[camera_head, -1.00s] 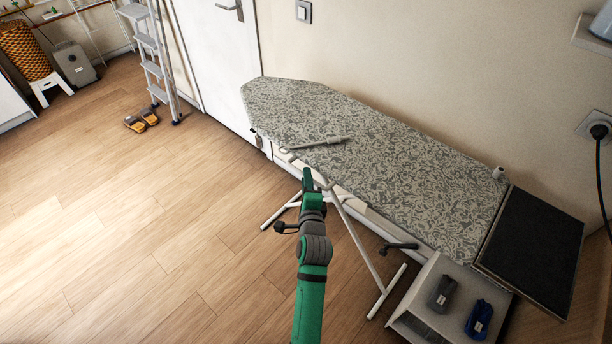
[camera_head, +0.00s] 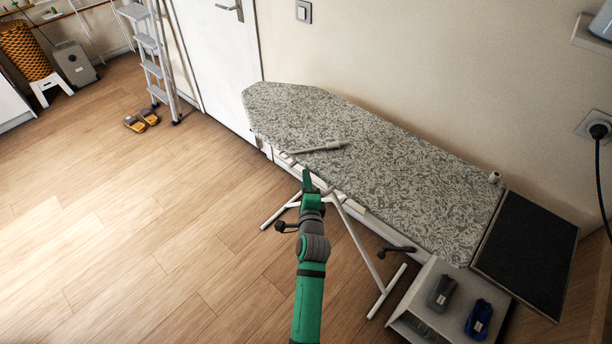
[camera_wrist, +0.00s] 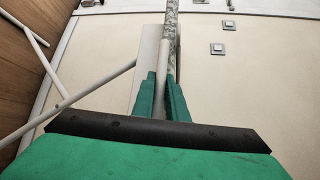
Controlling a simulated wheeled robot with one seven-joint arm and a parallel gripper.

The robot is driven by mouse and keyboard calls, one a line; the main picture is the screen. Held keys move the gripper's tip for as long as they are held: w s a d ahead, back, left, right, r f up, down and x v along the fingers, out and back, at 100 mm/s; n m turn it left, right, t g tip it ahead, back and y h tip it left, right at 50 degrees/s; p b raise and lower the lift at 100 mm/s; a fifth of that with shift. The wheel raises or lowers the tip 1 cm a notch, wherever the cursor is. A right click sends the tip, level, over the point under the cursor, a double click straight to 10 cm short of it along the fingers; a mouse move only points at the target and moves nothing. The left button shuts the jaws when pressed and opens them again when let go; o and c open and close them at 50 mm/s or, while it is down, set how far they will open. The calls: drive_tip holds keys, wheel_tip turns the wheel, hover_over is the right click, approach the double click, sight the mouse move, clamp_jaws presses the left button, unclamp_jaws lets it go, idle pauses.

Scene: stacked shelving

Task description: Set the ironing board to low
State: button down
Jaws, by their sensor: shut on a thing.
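The ironing board (camera_head: 400,170) has a grey-patterned cover and stands along the wall on thin white legs (camera_head: 355,240). Its narrow end points toward the door. In the wrist view its cover shows edge-on (camera_wrist: 171,22). My gripper (camera_head: 306,178) is at the board's front edge, just below the top, left of the middle. In the wrist view my gripper (camera_wrist: 163,85) is shut on a thin pale bar (camera_wrist: 162,92) close to the board's edge. The grip is too small to make out in the head view.
A pale stick-like object (camera_head: 322,147) lies on the board near its front edge. A dark rest (camera_head: 530,245) adjoins the right end, above a white unit (camera_head: 425,290) with two small devices. A stepladder (camera_head: 150,55) stands by the door.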

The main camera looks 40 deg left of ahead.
wheel_tip(320, 180, down, 4)
drive_tip(key=shift+s+f, duration=0.15)
drive_tip(key=shift+f, duration=0.1)
drive_tip(key=c, duration=2)
unclamp_jaws()
drive_tip(key=shift+c, duration=0.2)
drive_tip(key=shift+r, duration=0.1)
drive_tip(key=v, duration=1)
drive_tip(key=shift+s+d+r, duration=0.25)
drive_tip(key=shift+d+r, duration=0.05)
drive_tip(key=shift+w, duration=0.1)
